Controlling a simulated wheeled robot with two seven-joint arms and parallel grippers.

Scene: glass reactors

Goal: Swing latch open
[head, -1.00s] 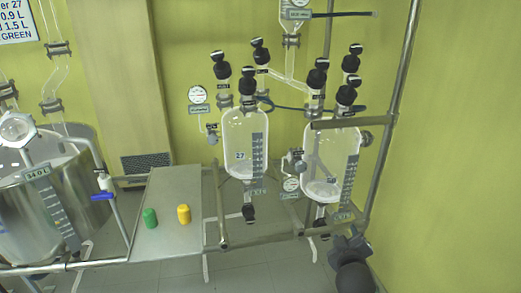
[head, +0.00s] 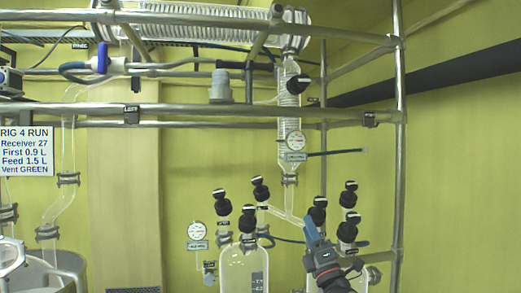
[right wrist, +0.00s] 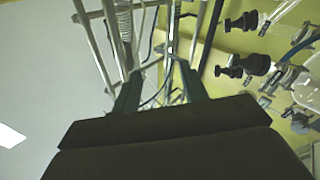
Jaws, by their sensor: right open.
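My right gripper (head: 316,232) is raised in front of the right-hand glass vessel (head: 362,284). Its blue fingers point up, beside the black-capped valves. In the right wrist view the right gripper (right wrist: 160,92) is open, with nothing between its fingers. No part stands out clearly as a latch. The left glass vessel (head: 243,268) hangs to the left of the gripper, apart from it. My left gripper is not in view.
Steel frame bars (head: 400,150) stand to the right and cross overhead. A sign (head: 25,152) is on the left. Black-capped valves (right wrist: 255,65) are close on the right in the wrist view.

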